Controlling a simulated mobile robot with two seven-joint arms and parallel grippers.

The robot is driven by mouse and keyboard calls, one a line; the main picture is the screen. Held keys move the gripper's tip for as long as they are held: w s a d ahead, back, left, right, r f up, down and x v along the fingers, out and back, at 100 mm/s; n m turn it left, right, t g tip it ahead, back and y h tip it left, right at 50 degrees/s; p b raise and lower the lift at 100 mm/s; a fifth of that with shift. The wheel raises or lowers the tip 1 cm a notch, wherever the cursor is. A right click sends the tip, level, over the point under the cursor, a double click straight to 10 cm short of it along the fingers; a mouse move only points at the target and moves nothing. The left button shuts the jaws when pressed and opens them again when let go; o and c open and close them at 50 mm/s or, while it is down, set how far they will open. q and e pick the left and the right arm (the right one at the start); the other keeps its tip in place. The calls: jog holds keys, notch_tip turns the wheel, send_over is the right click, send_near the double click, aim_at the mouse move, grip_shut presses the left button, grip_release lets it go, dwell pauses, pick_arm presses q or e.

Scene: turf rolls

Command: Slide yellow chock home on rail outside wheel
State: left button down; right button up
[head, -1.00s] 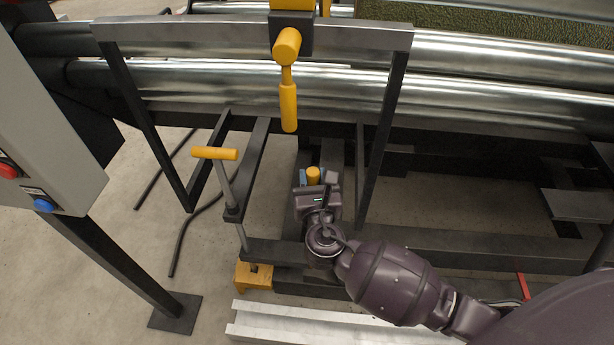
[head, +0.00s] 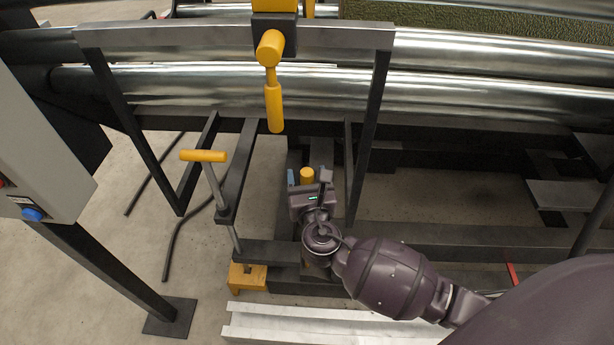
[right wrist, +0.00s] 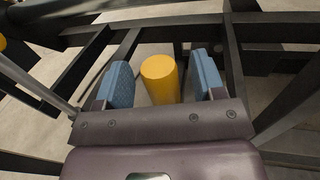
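A yellow block (head: 247,278), which looks like a chock, sits low by the left end of the dark frame, above the floor rail. A separate upright yellow cylinder (head: 307,174) stands further in, by the dark beams; I cannot tell whether it belongs to a chock. My right gripper (head: 308,177) is at this cylinder. In the right wrist view, its blue-padded fingers (right wrist: 160,82) stand either side of the yellow cylinder (right wrist: 160,80), with a narrow gap on both sides. No wheel can be made out. My left gripper is not in view.
A yellow T-handle (head: 203,156) on a grey rod rises left of my right gripper. A yellow crank handle (head: 274,105) hangs above. Shiny rollers (head: 450,90) cross the back. A grey control box (head: 40,150) stands left. A pale metal rail (head: 310,325) lies in front.

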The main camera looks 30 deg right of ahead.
jog(key=shift+f, duration=0.15)
jog(key=shift+s+a, duration=0.1)
jog(key=shift+s, duration=0.2)
pick_arm(q)
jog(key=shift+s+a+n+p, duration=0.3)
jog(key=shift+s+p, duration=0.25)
jog(key=shift+p, duration=0.5)
pick_arm(e)
jog(key=v, duration=1)
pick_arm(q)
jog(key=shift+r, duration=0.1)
pick_arm(e)
jog(key=shift+s, duration=0.1)
